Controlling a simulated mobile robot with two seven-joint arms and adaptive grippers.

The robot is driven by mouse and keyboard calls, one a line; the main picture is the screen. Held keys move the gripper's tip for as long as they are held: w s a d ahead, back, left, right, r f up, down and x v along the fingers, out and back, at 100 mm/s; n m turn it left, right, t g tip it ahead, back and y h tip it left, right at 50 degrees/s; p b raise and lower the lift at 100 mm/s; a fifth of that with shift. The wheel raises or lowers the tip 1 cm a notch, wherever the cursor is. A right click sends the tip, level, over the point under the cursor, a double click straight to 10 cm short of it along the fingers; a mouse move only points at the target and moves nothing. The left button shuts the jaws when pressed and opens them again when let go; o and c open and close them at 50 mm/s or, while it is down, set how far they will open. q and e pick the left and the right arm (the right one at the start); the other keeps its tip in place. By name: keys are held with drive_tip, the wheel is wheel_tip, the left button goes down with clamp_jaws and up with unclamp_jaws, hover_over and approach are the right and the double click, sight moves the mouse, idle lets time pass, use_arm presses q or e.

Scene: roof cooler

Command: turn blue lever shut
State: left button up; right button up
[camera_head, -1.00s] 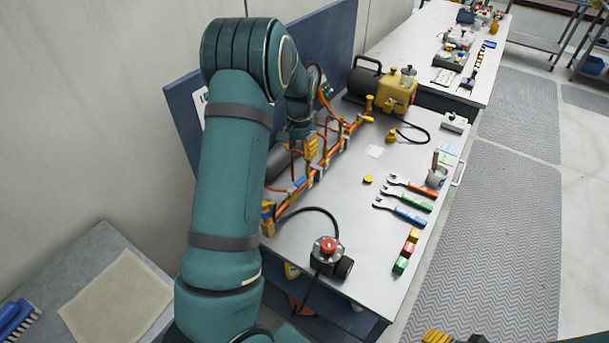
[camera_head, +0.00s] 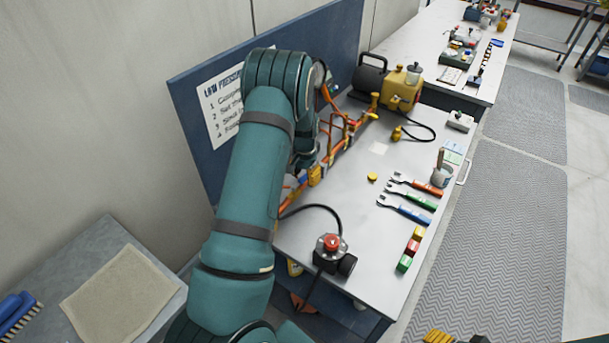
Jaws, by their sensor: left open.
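A small blue part (camera_head: 303,179), which looks like the blue lever, shows on the orange and copper pipe assembly along the back of the bench. My left arm and wrist cover much of it, so its angle cannot be read. My left gripper (camera_head: 316,176) points down at the pipes, close to the right of the blue part. Its yellow finger pads show and it is open. I cannot tell whether it touches the lever.
A yellow pump (camera_head: 401,90) stands at the far end of the bench (camera_head: 345,215). A red-knobbed valve block (camera_head: 333,250) is at the near end. Several wrenches (camera_head: 405,208) and coloured blocks (camera_head: 410,249) lie along the right edge. A blue board (camera_head: 190,115) stands behind.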

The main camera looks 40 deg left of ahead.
use_arm(q)
clamp_jaws()
